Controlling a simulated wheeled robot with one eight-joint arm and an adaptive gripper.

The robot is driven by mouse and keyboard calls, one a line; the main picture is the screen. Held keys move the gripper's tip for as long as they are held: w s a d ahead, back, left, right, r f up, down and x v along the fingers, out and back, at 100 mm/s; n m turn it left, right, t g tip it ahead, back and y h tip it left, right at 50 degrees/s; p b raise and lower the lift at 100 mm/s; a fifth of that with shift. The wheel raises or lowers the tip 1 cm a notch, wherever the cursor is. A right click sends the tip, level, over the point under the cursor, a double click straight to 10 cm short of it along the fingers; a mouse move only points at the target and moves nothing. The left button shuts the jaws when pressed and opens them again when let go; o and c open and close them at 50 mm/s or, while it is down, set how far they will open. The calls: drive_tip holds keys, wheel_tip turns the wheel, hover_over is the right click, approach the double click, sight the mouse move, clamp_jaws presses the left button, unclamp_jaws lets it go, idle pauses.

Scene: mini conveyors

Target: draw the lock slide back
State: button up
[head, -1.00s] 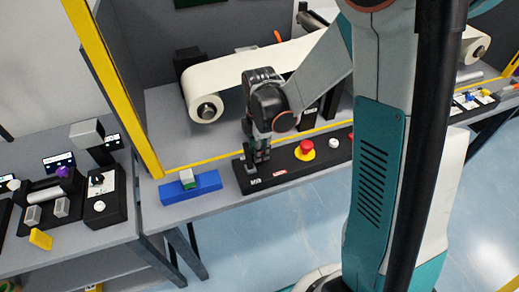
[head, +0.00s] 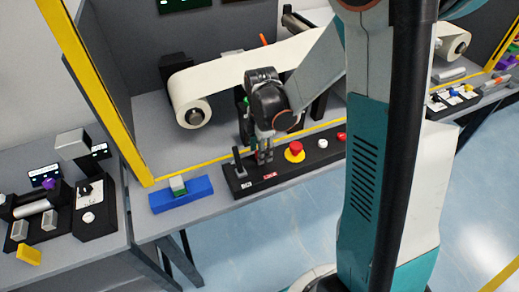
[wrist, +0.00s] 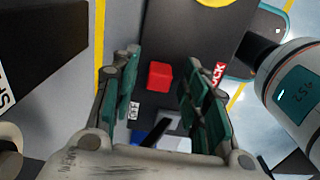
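The black control box (head: 225,178) lies along the front of the bench. In the wrist view, a small red block, apparently the lock slide (wrist: 160,76), stands on the box beside a red LOCK label (wrist: 219,76). My gripper (wrist: 158,88) is open, with its fingers on either side of the red block and a gap on each side. In the head view, my gripper (head: 264,157) points down over the box and hides the block. A dark upright lever (head: 238,163) stands just left of it.
A red mushroom button on a yellow base (head: 295,152) is close on the right, followed by a white button (head: 323,143). A blue tray (head: 182,195) lies left of the box. A white conveyor belt (head: 235,70) runs behind.

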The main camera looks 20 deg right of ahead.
drive_tip(key=shift+r, duration=0.1)
wheel_tip(320, 180, up, 12)
idle(0.6)
drive_tip(key=shift+a, duration=0.1)
idle(0.3)
drive_tip(key=s+a+r+m+t, duration=0.2)
drive_tip(key=s+r+m+t, duration=0.1)
drive_tip(key=s+m, duration=0.4)
drive_tip(key=s+a+r+m+t, duration=0.2)
drive_tip(key=s+r+m+t, duration=0.1)
drive_tip(key=s+m, duration=0.5)
drive_tip(key=m+t, duration=0.1)
drive_tip(key=m, duration=0.2)
drive_tip(key=shift+r, duration=0.4)
